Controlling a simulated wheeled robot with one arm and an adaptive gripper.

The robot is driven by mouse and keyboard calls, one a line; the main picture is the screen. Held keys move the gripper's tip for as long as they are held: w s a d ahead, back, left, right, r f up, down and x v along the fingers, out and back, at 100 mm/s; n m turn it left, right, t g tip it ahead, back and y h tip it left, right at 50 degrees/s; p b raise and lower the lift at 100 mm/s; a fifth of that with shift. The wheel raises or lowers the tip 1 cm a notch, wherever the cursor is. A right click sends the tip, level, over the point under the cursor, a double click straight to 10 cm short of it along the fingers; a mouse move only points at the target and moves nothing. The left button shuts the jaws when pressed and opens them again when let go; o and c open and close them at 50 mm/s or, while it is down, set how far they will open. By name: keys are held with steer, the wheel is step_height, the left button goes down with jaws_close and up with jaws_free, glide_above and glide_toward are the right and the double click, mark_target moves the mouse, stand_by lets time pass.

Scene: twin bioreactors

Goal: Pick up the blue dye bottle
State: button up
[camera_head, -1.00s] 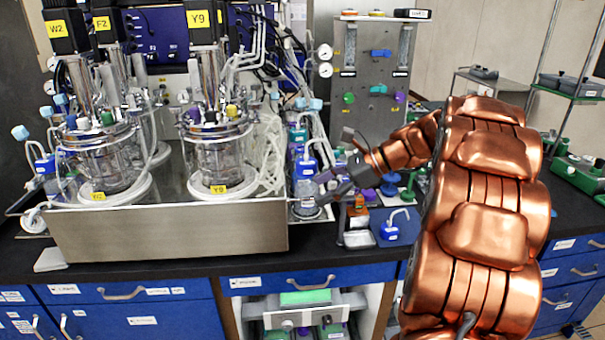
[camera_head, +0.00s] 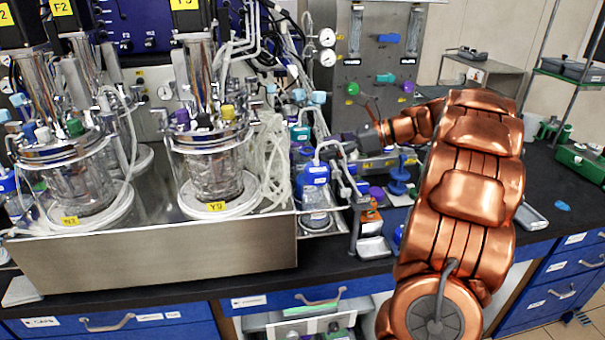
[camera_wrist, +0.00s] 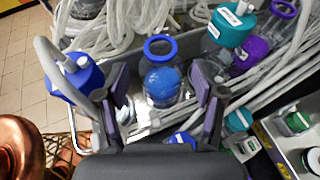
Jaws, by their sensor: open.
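My gripper (camera_wrist: 160,92) is open, with one dark finger on each side of a clear bottle (camera_wrist: 161,80) that has a blue neck ring and blue contents. This bottle looks like the blue dye bottle; the fingers appear apart from it, and the exact gap cannot be told. In the wrist view a blue cap with a bent tube (camera_wrist: 78,78) is just left of the left finger. In the head view my gripper (camera_head: 334,152) is right of the steel tray, beside a blue-capped bottle (camera_head: 314,175). The dye bottle is not clearly distinguishable there.
Glass bioreactors (camera_head: 215,165) stand in a steel tray (camera_head: 160,250) at left. Looped clear tubing (camera_head: 268,165) hangs beside my gripper. A valve panel (camera_head: 385,70) stands behind. The bench at right is mostly clear.

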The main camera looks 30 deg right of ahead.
mark_target(314, 151)
steer(key=p+x, duration=0.1)
steer(key=x, duration=0.4)
steer(key=shift+w+a+f, duration=0.25)
steer(key=shift+w+a, duration=0.1)
steer(key=shift+w, duration=0.05)
steer(key=shift+c, duration=0.4)
jaws_close()
